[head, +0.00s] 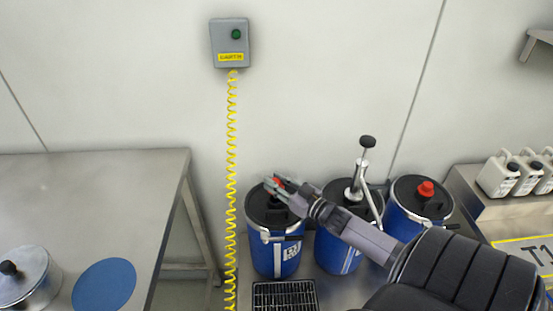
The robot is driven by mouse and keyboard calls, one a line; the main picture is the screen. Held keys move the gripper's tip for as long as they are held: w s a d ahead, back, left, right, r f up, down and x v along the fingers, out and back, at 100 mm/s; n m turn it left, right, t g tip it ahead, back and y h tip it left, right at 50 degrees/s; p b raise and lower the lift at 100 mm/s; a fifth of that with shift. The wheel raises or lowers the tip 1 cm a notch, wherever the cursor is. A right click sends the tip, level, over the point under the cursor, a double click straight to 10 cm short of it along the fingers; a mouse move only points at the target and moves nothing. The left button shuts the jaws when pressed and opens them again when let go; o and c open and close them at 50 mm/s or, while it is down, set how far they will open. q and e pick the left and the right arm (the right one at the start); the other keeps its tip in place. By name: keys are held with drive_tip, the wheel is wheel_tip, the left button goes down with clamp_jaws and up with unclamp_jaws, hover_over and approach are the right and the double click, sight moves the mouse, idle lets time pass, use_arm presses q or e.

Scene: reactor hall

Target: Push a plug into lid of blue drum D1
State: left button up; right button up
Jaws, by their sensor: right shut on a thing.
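Three blue drums with black lids stand in a row against the wall. The left drum (262,257) carries a white label whose text I cannot read for certain, so I cannot confirm which drum is D1. My right gripper (275,184) is over the left drum's lid (262,214), shut on a small red plug (279,181). The fingers hide part of the plug and lid, and I cannot tell whether the plug touches the lid. My left gripper is not in view.
The middle drum (336,252) has a hand pump (366,150) rising from its lid. The right drum (397,222) has a red cap (426,189). A coiled yellow cable (232,150) hangs left of the drums from a wall box (230,43). A steel table (90,190) stands left.

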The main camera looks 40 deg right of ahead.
drive_tip(key=shift+f, duration=0.4)
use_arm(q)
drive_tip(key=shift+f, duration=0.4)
use_arm(e)
drive_tip(key=shift+r, duration=0.15)
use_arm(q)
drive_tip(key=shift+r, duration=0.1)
use_arm(e)
drive_tip(key=shift+s+r, duration=0.1)
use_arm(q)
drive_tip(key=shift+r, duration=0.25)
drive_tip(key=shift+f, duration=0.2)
use_arm(e)
drive_tip(key=shift+f, duration=0.3)
